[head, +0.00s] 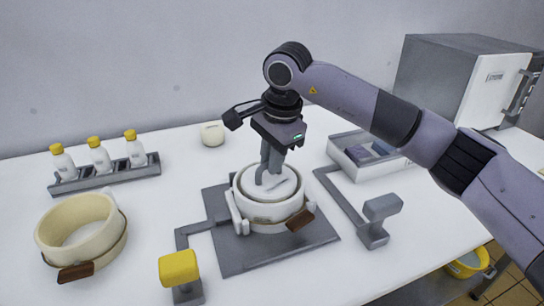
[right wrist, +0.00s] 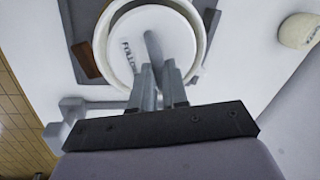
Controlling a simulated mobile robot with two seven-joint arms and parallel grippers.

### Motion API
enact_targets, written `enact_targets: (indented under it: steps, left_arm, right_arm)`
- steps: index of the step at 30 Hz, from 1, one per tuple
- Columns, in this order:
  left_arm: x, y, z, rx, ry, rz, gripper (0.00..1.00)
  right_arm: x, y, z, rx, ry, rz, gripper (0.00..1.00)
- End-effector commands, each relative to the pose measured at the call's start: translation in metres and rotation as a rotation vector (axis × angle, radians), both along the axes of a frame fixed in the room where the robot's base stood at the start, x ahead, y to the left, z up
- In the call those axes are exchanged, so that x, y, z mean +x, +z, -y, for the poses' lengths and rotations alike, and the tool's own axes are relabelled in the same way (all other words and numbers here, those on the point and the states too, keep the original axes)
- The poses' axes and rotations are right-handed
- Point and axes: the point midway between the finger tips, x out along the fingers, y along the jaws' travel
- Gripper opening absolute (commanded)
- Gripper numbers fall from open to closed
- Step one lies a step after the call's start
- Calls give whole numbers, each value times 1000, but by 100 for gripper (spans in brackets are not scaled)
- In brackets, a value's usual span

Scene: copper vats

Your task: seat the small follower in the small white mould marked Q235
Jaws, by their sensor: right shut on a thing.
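The white mould (head: 268,214) stands upright on the grey plate in the middle of the table, with a brown tag (head: 300,220) on its side. I cannot read a Q235 mark on it. The follower (head: 287,187) is a pale disc within the mould's rim; in the right wrist view the follower (right wrist: 178,38) carries dark lettering. My right gripper (head: 270,172) points down over the mould and is shut on the follower's upright grip. I cannot tell whether the disc lies fully level or touches what is below. My left gripper is not in view.
A cream vat (head: 80,232) stands at the left, before a rack (head: 105,178) of yellow-capped bottles. A small cream pot (head: 213,134) is behind the mould. A grey tray (head: 375,160), a grey post (head: 377,222) and a yellow-topped post (head: 180,275) stand around the plate (head: 265,256).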

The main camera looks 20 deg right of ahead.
Motion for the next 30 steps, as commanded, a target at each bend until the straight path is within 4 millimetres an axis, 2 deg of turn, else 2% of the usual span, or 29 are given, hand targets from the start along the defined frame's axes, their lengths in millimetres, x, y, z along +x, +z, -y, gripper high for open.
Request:
enact_targets:
  steps: [23,24,26,30]
  left_arm:
    - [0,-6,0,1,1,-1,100]
    - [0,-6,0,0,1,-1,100]
    - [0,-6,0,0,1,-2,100]
    - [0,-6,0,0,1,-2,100]
  right_arm:
    - [0,-8,0,0,0,1,0]
    - [0,-8,0,0,0,1,24]
    - [0,-8,0,0,0,1,43]
    - [0,-8,0,0,0,0,44]
